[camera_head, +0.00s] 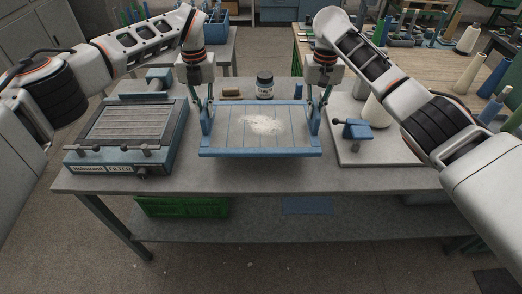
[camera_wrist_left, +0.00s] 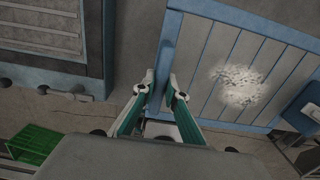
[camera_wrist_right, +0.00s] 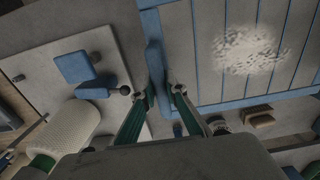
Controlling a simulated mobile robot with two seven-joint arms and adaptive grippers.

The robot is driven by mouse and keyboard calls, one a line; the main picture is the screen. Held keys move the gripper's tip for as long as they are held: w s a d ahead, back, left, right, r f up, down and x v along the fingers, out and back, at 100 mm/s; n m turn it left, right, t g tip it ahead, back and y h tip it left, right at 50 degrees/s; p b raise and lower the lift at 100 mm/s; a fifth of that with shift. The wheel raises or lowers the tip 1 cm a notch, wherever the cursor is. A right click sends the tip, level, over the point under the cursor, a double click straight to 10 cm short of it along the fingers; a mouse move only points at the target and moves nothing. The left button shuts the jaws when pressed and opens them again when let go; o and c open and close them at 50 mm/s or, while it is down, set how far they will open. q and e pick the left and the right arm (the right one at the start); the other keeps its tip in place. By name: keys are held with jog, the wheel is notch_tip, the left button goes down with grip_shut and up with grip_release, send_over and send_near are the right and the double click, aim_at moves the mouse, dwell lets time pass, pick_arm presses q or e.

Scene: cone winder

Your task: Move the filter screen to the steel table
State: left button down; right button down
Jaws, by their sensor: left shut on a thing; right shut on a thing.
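The filter screen (camera_head: 262,130) is a blue-framed grey panel with a patch of white fluff in its middle. It is held level above the grey table (camera_head: 350,180) in the head view. My left gripper (camera_head: 205,112) is shut on its left side edge; the left wrist view shows the fingers (camera_wrist_left: 163,92) on the blue frame. My right gripper (camera_head: 318,110) is shut on its right side edge, and the right wrist view shows its fingers (camera_wrist_right: 163,90) there. Whether the near table is the steel one, I cannot tell.
A filter housing (camera_head: 125,130) with a slatted top stands left of the screen. A dark jar (camera_head: 264,84) stands behind it. A pale board (camera_head: 375,145) with a blue clamp (camera_head: 353,130) lies to the right. A wooden table (camera_head: 430,70) with cones is behind right.

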aim_at(208, 128)
pick_arm(q)
jog(key=shift+f, duration=0.45)
pick_arm(e)
jog(key=shift+f, duration=0.4)
pick_arm(q)
jog(key=shift+f, duration=0.15)
pick_arm(e)
jog(key=shift+f, duration=0.2)
